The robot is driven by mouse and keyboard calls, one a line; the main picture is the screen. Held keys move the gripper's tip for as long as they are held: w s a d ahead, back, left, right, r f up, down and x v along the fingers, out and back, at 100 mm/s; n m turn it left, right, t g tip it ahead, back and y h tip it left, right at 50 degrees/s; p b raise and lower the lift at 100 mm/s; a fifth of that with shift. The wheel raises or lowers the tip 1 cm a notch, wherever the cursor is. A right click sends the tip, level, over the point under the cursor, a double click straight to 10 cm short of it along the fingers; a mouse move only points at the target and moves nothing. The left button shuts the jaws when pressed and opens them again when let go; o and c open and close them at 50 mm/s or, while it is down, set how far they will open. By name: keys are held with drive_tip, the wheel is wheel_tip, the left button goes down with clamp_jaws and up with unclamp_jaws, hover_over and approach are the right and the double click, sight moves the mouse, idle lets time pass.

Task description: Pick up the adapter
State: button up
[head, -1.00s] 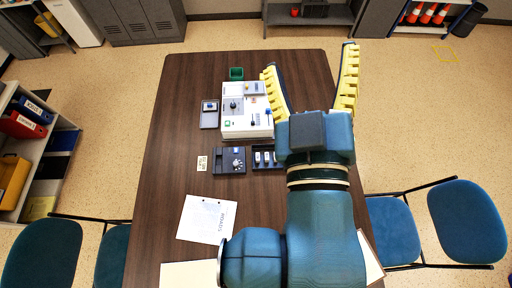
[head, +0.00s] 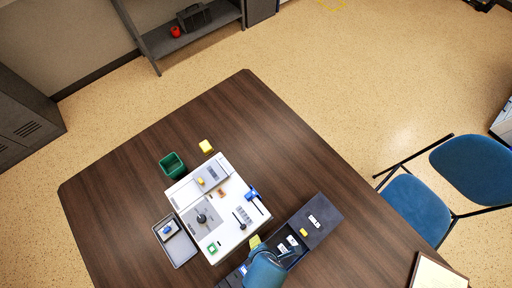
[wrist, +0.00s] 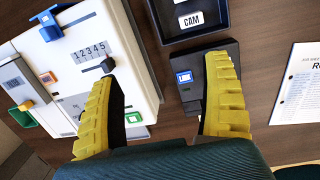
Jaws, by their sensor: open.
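No part is clearly marked as the adapter, and I cannot tell which it is. A small blue-and-white piece (wrist: 184,77) sits on a dark panel between my fingers in the wrist view. Another blue-and-white piece (head: 168,229) lies in a grey tray (head: 184,255) left of the white device in the head view. My gripper (wrist: 162,72) is open, its yellow ribbed fingers wide apart with nothing held. The left finger overlaps the white device (wrist: 65,62); the right overlaps the dark panel. In the head view my arm enters at the bottom and largely hides the gripper.
The white device (head: 232,222) stands mid-table with knobs and a blue lever. A green bin (head: 173,165) and yellow block (head: 206,146) stand behind it. A dark compartment tray (head: 318,207) is at its right. A paper sheet (wrist: 300,85) lies right. The far table is clear.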

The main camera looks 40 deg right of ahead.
drive_tip(key=shift+n+g, duration=0.3)
drive_tip(key=shift+g, duration=0.1)
drive_tip(key=s+f+b, duration=0.1)
drive_tip(key=f, duration=0.3)
drive_tip(key=s+d+f+b, duration=0.1)
drive_tip(key=s+f, duration=0.1)
drive_tip(key=f, duration=0.3)
drive_tip(key=s+f+b, duration=0.1)
drive_tip(key=f, duration=0.4)
drive_tip(key=shift+s+d+f, duration=0.2)
drive_tip(key=shift+s+d, duration=0.1)
drive_tip(key=shift+s, duration=0.1)
wheel_tip(320, 180, down, 5)
drive_tip(key=shift+a+f+b, duration=0.1)
drive_tip(key=shift+f+b, duration=0.05)
drive_tip(key=shift+b, duration=0.75)
drive_tip(key=c, duration=1.1)
